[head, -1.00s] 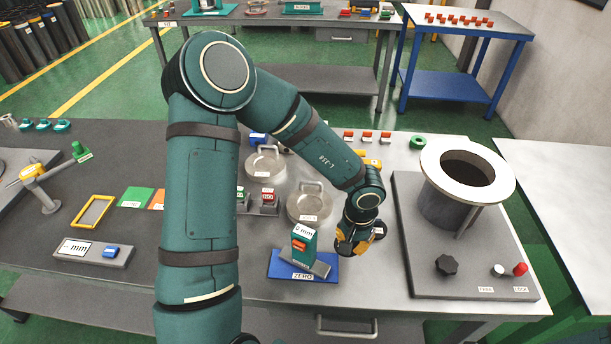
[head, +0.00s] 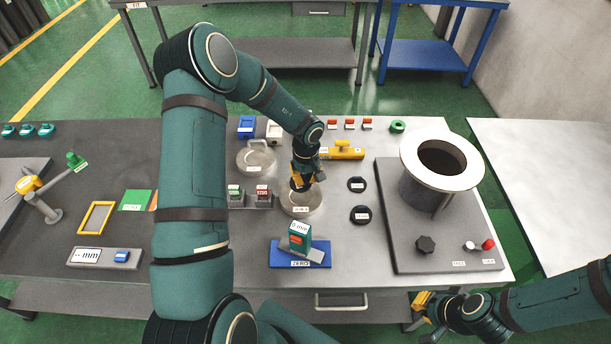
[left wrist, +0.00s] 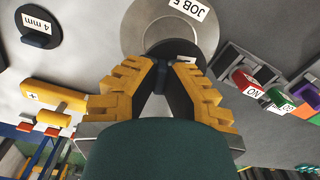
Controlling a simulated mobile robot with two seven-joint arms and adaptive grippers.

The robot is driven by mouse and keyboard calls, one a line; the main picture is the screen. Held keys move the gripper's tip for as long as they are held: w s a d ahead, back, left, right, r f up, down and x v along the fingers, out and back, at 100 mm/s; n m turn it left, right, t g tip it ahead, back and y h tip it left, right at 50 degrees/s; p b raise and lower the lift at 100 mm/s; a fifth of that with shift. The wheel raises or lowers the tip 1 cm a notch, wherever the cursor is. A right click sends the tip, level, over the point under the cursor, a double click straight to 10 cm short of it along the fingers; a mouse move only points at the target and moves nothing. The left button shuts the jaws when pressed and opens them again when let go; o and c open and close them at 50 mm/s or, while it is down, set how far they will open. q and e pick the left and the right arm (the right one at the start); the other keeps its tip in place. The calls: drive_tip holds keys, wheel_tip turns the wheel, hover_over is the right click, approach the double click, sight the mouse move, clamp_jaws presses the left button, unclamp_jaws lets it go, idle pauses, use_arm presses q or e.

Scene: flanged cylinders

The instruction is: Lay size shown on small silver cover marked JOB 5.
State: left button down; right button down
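The small silver cover (head: 301,208) with a JOB 5 label lies mid-table; it fills the top of the left wrist view (left wrist: 143,20). My left gripper (head: 303,182) is over it. In the left wrist view its yellow fingers (left wrist: 162,70) are closed on the dark knob of a black disc (left wrist: 181,100). The disc overlaps the cover's middle; I cannot tell whether they touch. Its label is mostly hidden. Two more black discs (head: 357,184) (head: 361,215) lie to the right; one reads 4 mm (left wrist: 40,27). My right gripper (head: 428,305) is beyond the table's front edge, its opening unclear.
A second silver cover (head: 256,158) lies behind. A teal gauge (head: 299,239) reading 0 mm stands on a blue ZERO base (head: 283,254). A display (head: 88,256) shows dashes and mm. A flanged cylinder (head: 430,190) stands right. A yellow-handled tool (head: 345,153) lies behind the discs.

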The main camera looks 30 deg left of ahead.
sight(306, 196)
use_arm(q)
drive_tip(key=shift+f, duration=1.9)
drive_tip(key=shift+f+b, duration=0.35)
drive_tip(key=shift+f, duration=1.1)
drive_tip(key=c, duration=1.1)
unclamp_jaws()
drive_tip(key=shift+o, duration=0.2)
wheel_tip(306, 196, up, 12)
drive_tip(key=shift+d+r, duration=0.1)
